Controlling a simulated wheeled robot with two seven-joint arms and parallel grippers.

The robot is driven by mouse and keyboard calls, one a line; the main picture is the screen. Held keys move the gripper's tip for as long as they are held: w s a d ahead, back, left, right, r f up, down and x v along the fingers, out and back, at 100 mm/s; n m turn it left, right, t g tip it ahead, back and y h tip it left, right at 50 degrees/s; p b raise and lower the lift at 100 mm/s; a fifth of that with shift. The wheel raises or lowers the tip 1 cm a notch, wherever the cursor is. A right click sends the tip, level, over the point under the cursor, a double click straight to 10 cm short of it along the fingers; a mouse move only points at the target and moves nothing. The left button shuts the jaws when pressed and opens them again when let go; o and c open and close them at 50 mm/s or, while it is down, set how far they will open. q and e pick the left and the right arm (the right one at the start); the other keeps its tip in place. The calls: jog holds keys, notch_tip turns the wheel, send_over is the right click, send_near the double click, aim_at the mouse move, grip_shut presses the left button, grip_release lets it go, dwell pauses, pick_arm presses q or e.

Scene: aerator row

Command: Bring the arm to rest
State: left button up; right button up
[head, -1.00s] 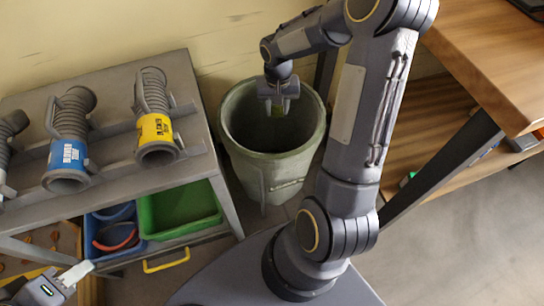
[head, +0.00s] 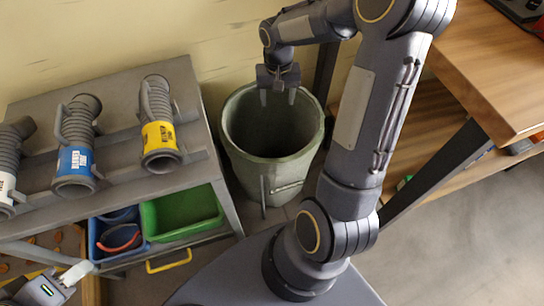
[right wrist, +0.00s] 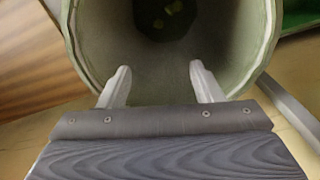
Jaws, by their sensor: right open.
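My right arm reaches over the grey-green bin (head: 258,168) in the head view. Its gripper (head: 278,97) hangs above the bin's mouth near the back rim, with its fingers apart and nothing between them. In the right wrist view the open fingers (right wrist: 160,85) show against the bin's inner wall (right wrist: 225,45). A few small yellow-green pieces (right wrist: 165,15) lie in the dark bottom of the bin. My left gripper (head: 74,275) shows at the bottom left corner of the head view, partly cut off; its jaw opening is unclear.
A grey rack (head: 120,135) on the left holds ribbed tubes with blue (head: 75,160), yellow (head: 159,138) and white bands. Under it are a green tray (head: 180,212) and a blue bin (head: 104,250). A wooden table (head: 500,70) stands at the right. The wall is close behind the bin.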

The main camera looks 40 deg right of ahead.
jog(key=shift+r, duration=0.6)
jog(key=s+a+r+n+t+y, duration=0.1)
jog(key=s+a+r+n+t, duration=0.1)
jog(key=s+a+r, duration=0.6)
jog(key=s+a+r+n+t+y, duration=0.35)
jog(key=s+a, duration=0.35)
jog(key=s, duration=0.5)
notch_tip(320, 180, up, 26)
jog(key=p, duration=2.7)
jog(key=shift+w+r+h, duration=0.2)
jog(key=shift+w+h, duration=0.15)
jog(key=shift+w, duration=0.05)
